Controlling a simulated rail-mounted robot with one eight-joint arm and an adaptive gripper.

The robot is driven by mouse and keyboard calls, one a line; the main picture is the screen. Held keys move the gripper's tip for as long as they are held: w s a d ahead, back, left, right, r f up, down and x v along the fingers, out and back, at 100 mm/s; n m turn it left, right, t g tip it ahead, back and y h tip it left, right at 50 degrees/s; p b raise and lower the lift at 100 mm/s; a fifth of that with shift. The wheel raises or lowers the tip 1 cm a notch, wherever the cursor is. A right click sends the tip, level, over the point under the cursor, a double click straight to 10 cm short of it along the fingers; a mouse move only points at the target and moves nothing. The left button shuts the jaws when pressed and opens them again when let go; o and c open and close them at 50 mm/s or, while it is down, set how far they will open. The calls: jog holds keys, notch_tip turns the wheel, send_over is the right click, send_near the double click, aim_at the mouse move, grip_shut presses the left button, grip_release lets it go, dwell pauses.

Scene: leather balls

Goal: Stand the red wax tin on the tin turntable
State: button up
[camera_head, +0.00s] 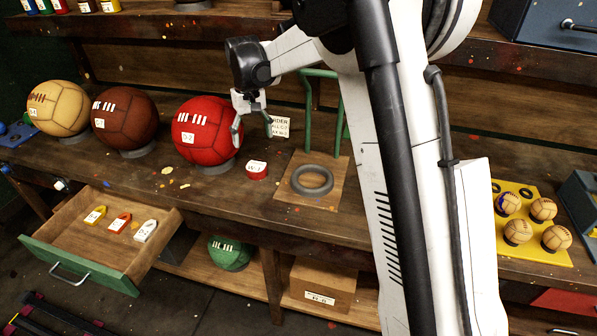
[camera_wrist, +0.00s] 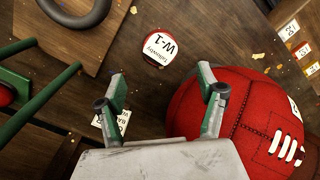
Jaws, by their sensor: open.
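The red wax tin (camera_head: 257,171) is a small, low round tin with a white top label. It stands on the workbench between the large red ball and a wooden board. In the wrist view the tin (camera_wrist: 159,46) shows "W-1" on its label, beyond the fingertips. My gripper (camera_head: 253,124) is open and empty, above and behind the tin; its two green fingers (camera_wrist: 162,88) are spread in the wrist view. I cannot pick out the tin turntable for certain; my arm hides part of the bench.
The red ball (camera_head: 203,131) is close to my gripper on the left. A dark ring (camera_head: 312,180) lies on the wooden board (camera_head: 284,191), with a green frame (camera_head: 306,105) behind. A small sign (camera_head: 279,126) stands by my fingers. An open drawer (camera_head: 75,257) juts out at front left.

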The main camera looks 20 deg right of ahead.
jog(key=s+d+r+m+t, duration=0.1)
jog(key=s+d+r+t, duration=0.1)
jog(key=s+r, duration=0.6)
jog(key=s+d+r+t, duration=0.2)
jog(key=s+d+r, duration=0.15)
jog(key=s, duration=0.75)
jog(key=s+d+f+t, duration=0.1)
jog(key=s, duration=0.7)
jog(key=s+f+m+t, duration=0.1)
jog(key=s+f, duration=0.1)
jog(key=s, duration=0.7)
jog(key=shift+d+t, duration=0.4)
jog(key=shift+o, duration=0.6)
jog(key=shift+s+f, duration=0.4)
jog(key=shift+s, duration=0.25)
jog(key=shift+w, duration=0.1)
